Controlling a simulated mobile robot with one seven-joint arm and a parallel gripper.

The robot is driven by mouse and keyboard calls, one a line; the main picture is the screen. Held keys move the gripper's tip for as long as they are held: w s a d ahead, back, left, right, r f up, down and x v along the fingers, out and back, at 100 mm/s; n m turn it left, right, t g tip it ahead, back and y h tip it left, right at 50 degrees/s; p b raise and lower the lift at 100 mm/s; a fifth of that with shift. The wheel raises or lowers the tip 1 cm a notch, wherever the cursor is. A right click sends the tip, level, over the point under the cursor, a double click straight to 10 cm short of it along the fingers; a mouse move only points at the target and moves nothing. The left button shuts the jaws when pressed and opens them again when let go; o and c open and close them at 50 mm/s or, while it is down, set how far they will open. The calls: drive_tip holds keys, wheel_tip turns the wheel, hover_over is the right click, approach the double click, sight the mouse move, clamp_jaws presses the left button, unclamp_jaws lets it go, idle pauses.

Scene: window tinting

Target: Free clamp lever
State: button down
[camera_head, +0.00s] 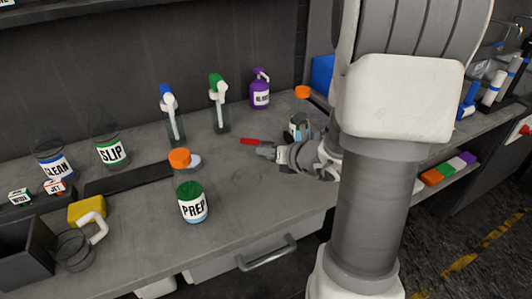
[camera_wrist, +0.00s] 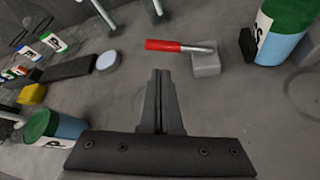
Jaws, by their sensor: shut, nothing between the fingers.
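The clamp lever has a red handle (camera_head: 250,141) and lies on the workbench just left of my gripper (camera_head: 267,153). In the wrist view the red handle (camera_wrist: 165,45) points left from a silver shaft, which meets a small grey block (camera_wrist: 206,64). My gripper (camera_wrist: 160,72) is shut and empty, its fingertips a little below the handle in that picture. I see a gap between fingertips and handle there, but cannot tell the height. In the head view my wrist partly hides the bench around the block.
The PREP bottle (camera_head: 192,203) stands at the front. A green-capped bottle (camera_wrist: 280,35) stands right of the block. Spray bottles (camera_head: 220,105), a purple bottle (camera_head: 260,90) and an orange-capped item (camera_head: 180,158) stand around.

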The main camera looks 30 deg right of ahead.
sight(258, 142)
drive_tip(key=b+x, duration=0.1)
drive_tip(key=x, duration=0.6)
drive_tip(key=shift+r, duration=0.15)
drive_tip(key=shift+d+r+p, duration=0.1)
drive_tip(key=shift+r+p, duration=0.1)
drive_tip(key=shift+p, duration=0.3)
